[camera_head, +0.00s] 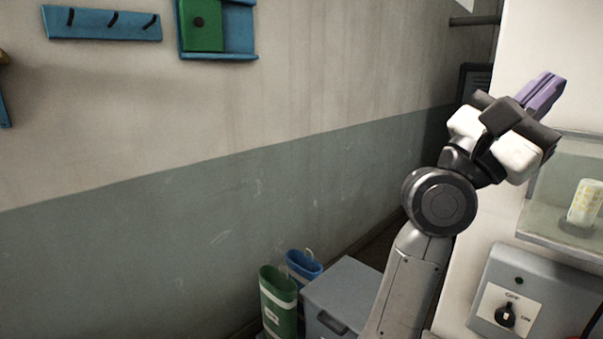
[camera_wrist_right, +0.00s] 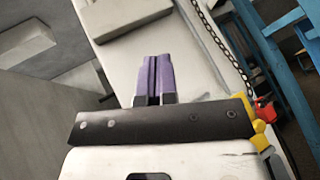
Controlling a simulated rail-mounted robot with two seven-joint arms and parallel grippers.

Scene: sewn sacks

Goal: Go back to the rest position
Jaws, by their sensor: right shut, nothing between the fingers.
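My right gripper (camera_head: 543,92) is raised at the right side of the head view, in front of a pale wall or cabinet side. Its purple fingers point up and to the right, and they are together with nothing between them. In the right wrist view its purple fingers (camera_wrist_right: 154,78) lie side by side in front of a pale surface. My left gripper is not in view.
A grey box with a switch (camera_head: 505,312) and a glass-fronted compartment holding a yellowish cup (camera_head: 584,203) are at right. A green bin (camera_head: 278,300), a blue bin (camera_head: 303,266) and a grey box (camera_head: 342,291) stand below. A blue hook rail (camera_head: 103,23) hangs on the wall.

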